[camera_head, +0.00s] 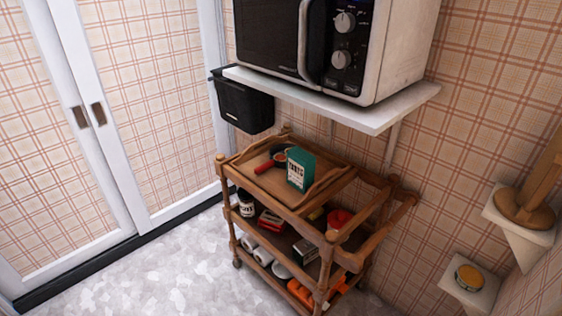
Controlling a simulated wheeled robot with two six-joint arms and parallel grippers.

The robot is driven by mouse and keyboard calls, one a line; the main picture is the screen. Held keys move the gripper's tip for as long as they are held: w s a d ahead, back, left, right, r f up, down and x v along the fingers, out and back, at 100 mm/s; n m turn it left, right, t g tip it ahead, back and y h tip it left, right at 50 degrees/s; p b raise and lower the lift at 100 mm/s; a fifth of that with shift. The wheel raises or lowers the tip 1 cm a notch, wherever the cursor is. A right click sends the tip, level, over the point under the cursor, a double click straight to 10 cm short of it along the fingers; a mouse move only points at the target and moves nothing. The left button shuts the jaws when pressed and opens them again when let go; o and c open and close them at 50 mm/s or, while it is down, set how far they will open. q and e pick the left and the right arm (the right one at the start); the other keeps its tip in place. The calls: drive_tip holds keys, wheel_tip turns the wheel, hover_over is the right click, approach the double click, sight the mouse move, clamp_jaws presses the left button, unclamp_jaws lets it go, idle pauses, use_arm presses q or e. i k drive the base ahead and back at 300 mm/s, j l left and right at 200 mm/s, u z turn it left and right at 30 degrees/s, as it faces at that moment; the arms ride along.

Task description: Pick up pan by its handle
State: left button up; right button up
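A small pan (282,157) with a red handle (264,167) lies on the top tray of a wooden cart (243,171). Its handle points left and slightly toward the front of the cart. The pan's round part is partly hidden behind a green box (300,170) that stands upright on the same tray. Neither of my grippers is in view, so nothing is seen touching the pan.
A microwave (345,55) sits on a white wall shelf (385,113) above and behind the cart. A black bin (243,106) is left of the shelf. The cart's lower shelves hold jars, boxes and rolls. Speckled floor (150,275) is clear to the left.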

sight(280, 149)
drive_tip(key=z, duration=0.2)
drive_tip(key=i+j+z, duration=0.2)
drive_tip(key=z, duration=0.15)
drive_tip(key=i+j+z, duration=0.15)
drive_tip(key=j+z, duration=0.2)
drive_tip(key=i+j+z, duration=0.1)
drive_tip(key=j+z, duration=0.3)
